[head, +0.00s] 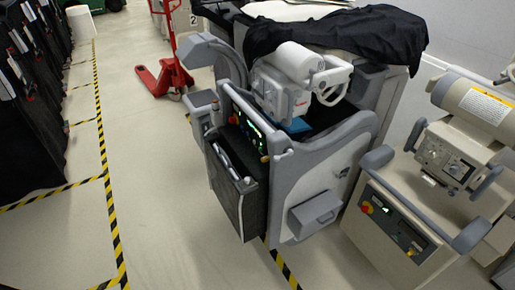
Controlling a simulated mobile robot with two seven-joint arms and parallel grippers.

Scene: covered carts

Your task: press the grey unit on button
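The grey unit (312,172) is a wheeled cart in the middle of the head view, with a dark control panel (247,134) on its left-facing end. The panel carries a small red control (234,119) near its far end, a green lit display and a yellowish knob (265,159) at its near end. The parts are too small to tell which is the on button. A black cover (345,33) lies over the back of the unit. Neither of my grippers is in view.
A beige unit (400,235) with a similar panel stands close at the right. A red pallet jack (170,75) stands behind at the upper left. Dark covered racks (30,110) line the left side. The floor between the yellow-black tape and the grey unit is clear.

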